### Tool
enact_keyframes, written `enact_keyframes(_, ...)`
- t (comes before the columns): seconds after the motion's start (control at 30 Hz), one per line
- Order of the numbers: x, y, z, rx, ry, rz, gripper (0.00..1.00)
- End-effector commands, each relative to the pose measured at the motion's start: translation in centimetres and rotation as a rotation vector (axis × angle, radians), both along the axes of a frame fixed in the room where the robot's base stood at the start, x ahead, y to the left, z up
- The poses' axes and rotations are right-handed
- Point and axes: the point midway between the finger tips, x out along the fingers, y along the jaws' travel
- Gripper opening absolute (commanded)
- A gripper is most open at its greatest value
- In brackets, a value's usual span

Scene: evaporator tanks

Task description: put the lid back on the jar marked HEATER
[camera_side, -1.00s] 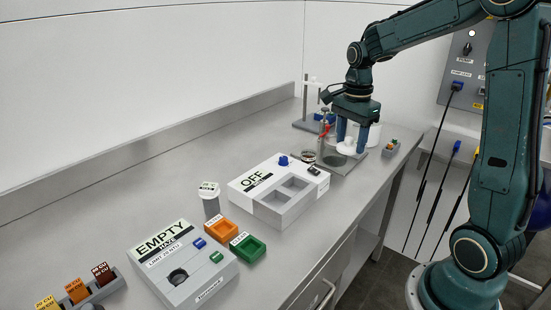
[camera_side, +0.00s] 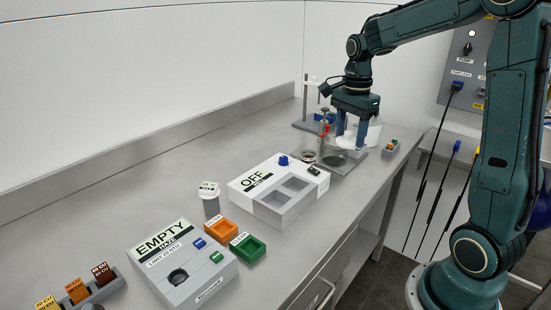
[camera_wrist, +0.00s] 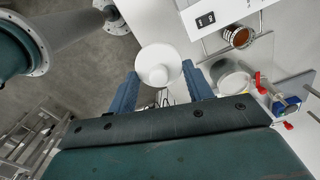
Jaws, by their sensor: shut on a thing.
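My gripper (camera_side: 350,134) is shut on a white round lid with a knob (camera_wrist: 158,72). In the wrist view the lid sits between the two blue fingertips (camera_wrist: 158,84). In the side view the lid (camera_side: 346,143) is held above the steel plate at the far end of the bench. A clear round glass vessel (camera_wrist: 232,80) is to the right of the lid in the wrist view.
A white box marked OFF (camera_side: 258,182) and a box marked EMPTY (camera_side: 165,246) stand nearer on the bench.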

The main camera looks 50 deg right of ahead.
Motion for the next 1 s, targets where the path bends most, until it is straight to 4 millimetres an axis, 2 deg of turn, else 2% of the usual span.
enact_keyframes(0.17, 1.7, -0.9, -0.2, 0.0, 0.0, 0.0, 0.3)
enact_keyframes(0.43, 6.2, -3.3, -0.9, 0.0, 0.0, 0.0, 0.3)
enact_keyframes(0.8, 12.7, -6.8, -3.3, 0.0, 0.0, 0.0, 0.3)
enact_keyframes(1.0, 15.3, -8.3, -4.8, 0.0, -0.001, 0.0, 0.3)
